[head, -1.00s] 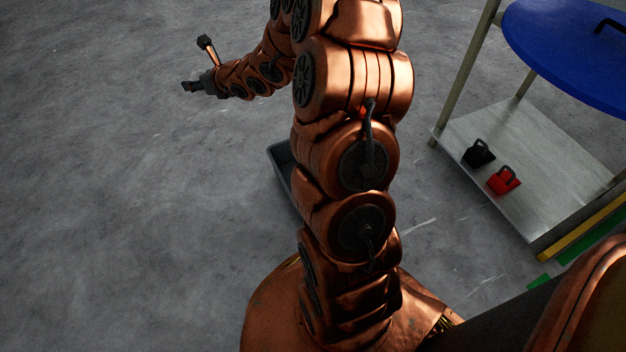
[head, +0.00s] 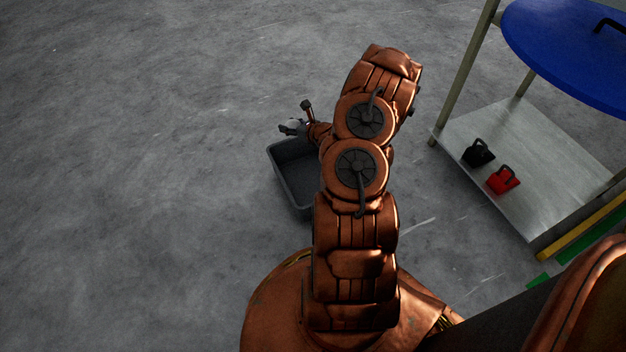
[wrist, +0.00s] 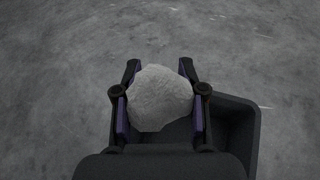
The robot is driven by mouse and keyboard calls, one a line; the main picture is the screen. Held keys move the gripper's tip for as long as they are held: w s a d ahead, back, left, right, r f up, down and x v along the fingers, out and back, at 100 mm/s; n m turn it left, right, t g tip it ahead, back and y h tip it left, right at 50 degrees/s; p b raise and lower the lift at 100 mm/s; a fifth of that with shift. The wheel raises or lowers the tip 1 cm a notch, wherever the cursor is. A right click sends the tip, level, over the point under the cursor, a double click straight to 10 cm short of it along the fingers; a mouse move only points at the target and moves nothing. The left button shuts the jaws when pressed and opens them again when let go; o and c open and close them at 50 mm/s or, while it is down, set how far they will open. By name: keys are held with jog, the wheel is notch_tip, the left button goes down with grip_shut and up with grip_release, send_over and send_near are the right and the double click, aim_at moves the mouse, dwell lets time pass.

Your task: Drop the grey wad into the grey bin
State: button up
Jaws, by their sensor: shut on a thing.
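The grey wad (wrist: 159,98) is a rough, pale lump held between the two fingers of my gripper (wrist: 161,100) in the wrist view. In the head view my gripper (head: 292,127) is small and sits over the far left edge of the grey bin, with a pale bit of the wad at its tip. The grey bin (head: 279,172) is an open dark box on the floor, its right side hidden by my arm. In the wrist view the bin (wrist: 243,125) shows below and to the right of the wad, partly hidden by my gripper.
A metal cart shelf (head: 468,135) stands at the right, with a black item (head: 478,154) and a red item (head: 503,180) on it. A blue round top (head: 570,50) with a dark handle is above it. The floor at the left is clear.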

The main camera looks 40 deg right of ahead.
jog(key=s+d+f+b, duration=0.1)
jog(key=s+d+f, duration=0.1)
jog(key=f, duration=0.5)
jog(key=s+d+f+m+b, duration=0.1)
jog(key=s+f+b, duration=0.1)
jog(key=s+f, duration=0.3)
jog(key=shift+s+d+f+h, duration=0.25)
jog(key=shift+d+f+h, duration=0.15)
jog(key=shift+f, duration=0.65)
jog(key=o, duration=0.9)
jog(key=v, duration=1.2)
jog(key=shift+s+a, duration=0.1)
